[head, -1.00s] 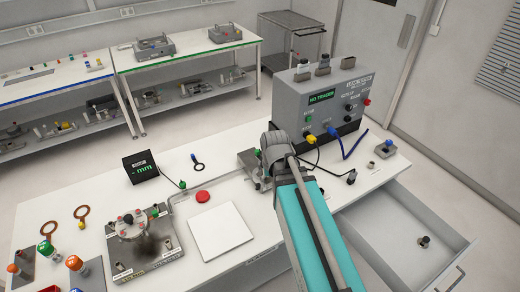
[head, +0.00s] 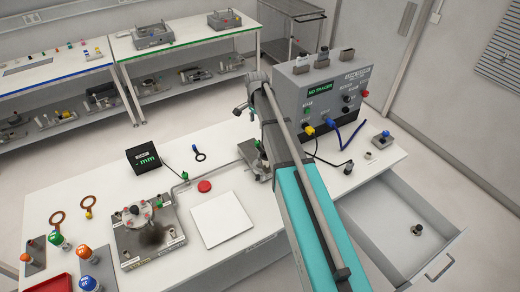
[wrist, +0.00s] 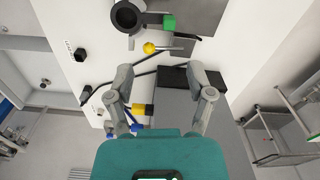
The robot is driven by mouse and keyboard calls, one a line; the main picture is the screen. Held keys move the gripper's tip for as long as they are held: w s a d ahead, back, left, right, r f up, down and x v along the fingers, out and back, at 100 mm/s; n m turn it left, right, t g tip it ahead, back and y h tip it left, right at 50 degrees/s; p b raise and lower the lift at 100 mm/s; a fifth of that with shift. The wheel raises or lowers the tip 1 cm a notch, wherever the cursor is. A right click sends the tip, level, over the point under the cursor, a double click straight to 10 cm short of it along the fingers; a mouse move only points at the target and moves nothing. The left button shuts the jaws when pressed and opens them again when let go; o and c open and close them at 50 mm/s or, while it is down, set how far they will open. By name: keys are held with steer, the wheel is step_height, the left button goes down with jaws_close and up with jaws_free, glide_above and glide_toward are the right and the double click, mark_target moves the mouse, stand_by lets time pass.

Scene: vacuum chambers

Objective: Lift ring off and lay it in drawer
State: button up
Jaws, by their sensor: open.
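I cannot tell which ring is meant. The drawer (head: 390,222) is pulled out at the right, with a small dark fitting inside. My gripper (wrist: 160,75) is open and empty, raised above the bench.
The grey detector box (head: 325,88) stands behind my arm, with yellow and blue cables. A chamber fixture (head: 150,235), white pad (head: 222,218), red button (head: 205,186) and display (head: 143,158) occupy the bench. A red tray (head: 48,287) shows at the front left corner.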

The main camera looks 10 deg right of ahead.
mark_target(256, 142)
steer(key=shift+w+m, duration=0.5)
steer(key=shift+w, duration=0.5)
steer(key=shift+f, duration=0.1)
step_height(256, 142, down, 8)
steer(key=b, duration=0.8)
steer(key=shift+f+b, duration=0.2)
steer(key=shift+b, duration=0.1)
steer(key=shift+s+f+b, duration=0.15)
steer(key=shift+f+b, duration=2.45)
jaws_close()
